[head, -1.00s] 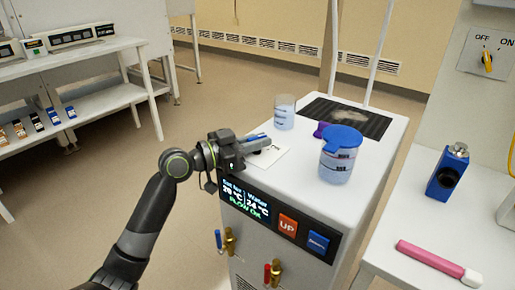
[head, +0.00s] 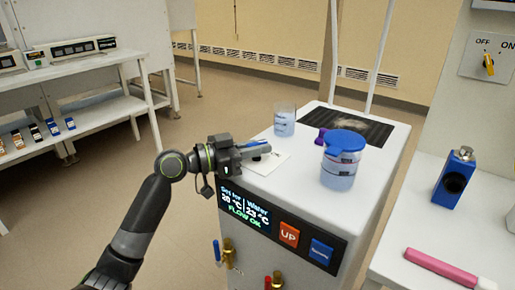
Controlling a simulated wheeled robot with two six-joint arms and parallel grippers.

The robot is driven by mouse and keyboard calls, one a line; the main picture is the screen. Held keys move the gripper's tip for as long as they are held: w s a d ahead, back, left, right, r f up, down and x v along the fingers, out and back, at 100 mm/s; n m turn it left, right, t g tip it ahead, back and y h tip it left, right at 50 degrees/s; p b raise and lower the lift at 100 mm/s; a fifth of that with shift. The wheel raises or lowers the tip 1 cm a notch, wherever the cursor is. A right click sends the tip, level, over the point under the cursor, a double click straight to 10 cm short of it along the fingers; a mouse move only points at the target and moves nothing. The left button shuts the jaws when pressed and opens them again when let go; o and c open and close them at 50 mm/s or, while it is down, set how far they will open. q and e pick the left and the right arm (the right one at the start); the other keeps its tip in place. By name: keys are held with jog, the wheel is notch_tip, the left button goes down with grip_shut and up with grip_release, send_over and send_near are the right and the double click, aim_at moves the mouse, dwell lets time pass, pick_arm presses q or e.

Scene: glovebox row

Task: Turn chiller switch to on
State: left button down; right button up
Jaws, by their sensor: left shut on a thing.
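A switch plate (head: 473,63) marked OFF and ON is on the wall panel at the upper right. My left gripper (head: 254,149) is shut on a small blue thing, mostly hidden by the jaws, just above the chiller's front left top edge. It is far from the switch plate. My right gripper is not in view.
A blue-lidded beaker (head: 342,160), another beaker (head: 285,120), a purple thing (head: 322,134) and a white sheet (head: 270,163) are on the chiller top. Open floor (head: 185,150) lies left.

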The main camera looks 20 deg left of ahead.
pick_arm(q)
jog(key=c, duration=1.5)
grip_release()
jog(key=shift+s+a, duration=0.35)
jog(key=shift+a, duration=0.2)
jog(key=v, duration=1.6)
jog(key=shift+s+b, duration=0.1)
jog(key=shift+b, duration=0.3)
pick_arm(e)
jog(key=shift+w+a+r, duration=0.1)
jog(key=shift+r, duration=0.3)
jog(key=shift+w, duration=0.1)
